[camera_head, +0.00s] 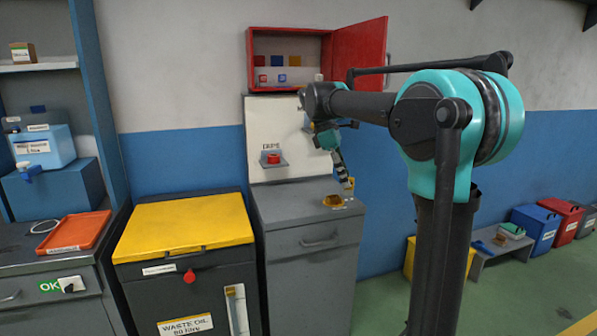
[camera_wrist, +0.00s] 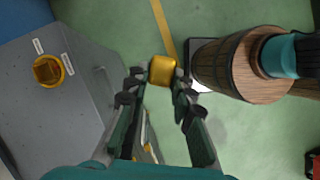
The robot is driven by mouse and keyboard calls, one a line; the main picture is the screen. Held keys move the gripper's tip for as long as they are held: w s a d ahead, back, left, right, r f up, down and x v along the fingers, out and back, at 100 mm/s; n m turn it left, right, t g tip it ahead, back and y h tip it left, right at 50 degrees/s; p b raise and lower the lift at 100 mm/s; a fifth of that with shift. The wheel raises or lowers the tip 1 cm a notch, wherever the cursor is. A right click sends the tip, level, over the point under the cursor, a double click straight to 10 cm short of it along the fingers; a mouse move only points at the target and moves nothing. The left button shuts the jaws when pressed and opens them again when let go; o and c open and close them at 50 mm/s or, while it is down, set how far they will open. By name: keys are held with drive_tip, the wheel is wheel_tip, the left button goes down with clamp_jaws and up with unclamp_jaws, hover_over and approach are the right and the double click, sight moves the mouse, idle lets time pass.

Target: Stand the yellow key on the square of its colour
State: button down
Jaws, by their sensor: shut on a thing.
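My gripper (camera_head: 346,180) points down past the right edge of a grey cabinet top. It is shut on a yellow block, which I take for the yellow key (camera_wrist: 162,69), held between the fingertips; the key also shows small in the head view (camera_head: 350,184). The open red wall box (camera_head: 290,36) has red, blue and yellow-orange squares on its back; the yellow-orange square (camera_head: 293,61) is the right one. Below them stand a red key (camera_head: 263,79) and a blue key (camera_head: 282,78). The box's floor is hard to make out.
A round yellow holder (camera_head: 333,201) sits on the grey cabinet (camera_head: 312,260); it also shows in the wrist view (camera_wrist: 48,70). The box's red door (camera_head: 361,52) stands open to the right, partly behind my arm.

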drive_tip(key=w+d+f+m+g+y, duration=0.1)
drive_tip(key=f+m, duration=0.6)
drive_tip(key=f, duration=1.3)
drive_tip(key=d+f+m+g+y, duration=0.2)
drive_tip(key=f+m, duration=0.6)
drive_tip(key=f, duration=1.2)
drive_tip(key=shift+w+d+f+m+y, duration=0.2)
drive_tip(key=shift+w+d+m+y, duration=0.15)
drive_tip(key=shift+d+y, duration=0.6)
drive_tip(key=shift+d+h, duration=0.25)
drive_tip(key=shift+d, duration=0.05)
